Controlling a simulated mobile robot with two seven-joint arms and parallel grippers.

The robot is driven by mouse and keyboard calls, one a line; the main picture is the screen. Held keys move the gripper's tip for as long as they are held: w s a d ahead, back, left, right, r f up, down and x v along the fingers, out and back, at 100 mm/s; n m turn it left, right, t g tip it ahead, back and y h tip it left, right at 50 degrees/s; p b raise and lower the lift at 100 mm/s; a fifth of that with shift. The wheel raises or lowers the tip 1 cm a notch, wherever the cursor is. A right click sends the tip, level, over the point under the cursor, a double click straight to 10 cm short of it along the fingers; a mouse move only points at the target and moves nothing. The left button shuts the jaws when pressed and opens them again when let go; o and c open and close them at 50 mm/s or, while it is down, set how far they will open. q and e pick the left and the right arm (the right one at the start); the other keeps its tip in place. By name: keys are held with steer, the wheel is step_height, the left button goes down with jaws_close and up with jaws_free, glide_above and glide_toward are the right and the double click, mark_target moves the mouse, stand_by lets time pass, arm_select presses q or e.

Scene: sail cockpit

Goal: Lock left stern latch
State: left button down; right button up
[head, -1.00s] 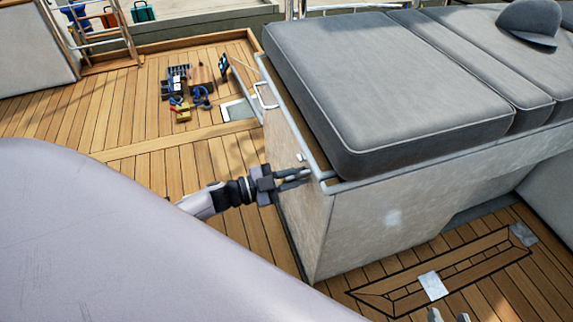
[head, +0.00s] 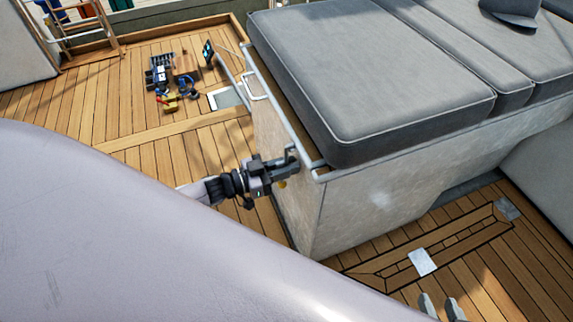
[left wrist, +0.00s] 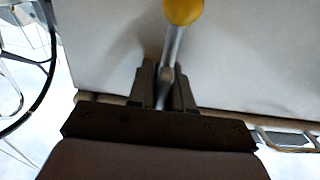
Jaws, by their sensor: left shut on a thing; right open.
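The left stern latch shows in the left wrist view as a grey metal lever (left wrist: 173,50) with a yellow knob (left wrist: 184,10) on its end. My left gripper (left wrist: 162,88) is shut around the lever's shaft, below the knob. In the head view my left gripper (head: 290,162) is at the near left corner of the pale bench box, just below its rim. A bit of the yellow knob (head: 283,184) shows under the fingers; the rest of the latch is hidden there. My right gripper (head: 441,308) is open and empty at the bottom edge, above the deck.
The bench box (head: 350,215) carries thick grey cushions (head: 370,85) and a grey cap (head: 512,10). A white rail handle (head: 257,85) sticks out on its left side. Tools (head: 170,80) lie on the wooden deck at the back left. The deck between is clear.

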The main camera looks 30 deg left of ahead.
stand_by(0.3)
arm_select(q)
steer(key=c, duration=1.2)
jaws_free()
steer(key=shift+o, duration=0.2)
arm_select(e)
steer(key=shift+a+r, duration=0.1)
steer(key=shift+r, duration=0.05)
arm_select(q)
steer(key=p+v, duration=0.1)
steer(key=v, duration=0.6)
arm_select(e)
steer(key=shift+s+d+f, duration=0.25)
steer(key=shift+d, duration=0.15)
arm_select(q)
steer(key=shift+s+a, duration=0.15)
steer(key=shift+a, duration=0.05)
arm_select(e)
steer(key=shift+r, duration=0.1)
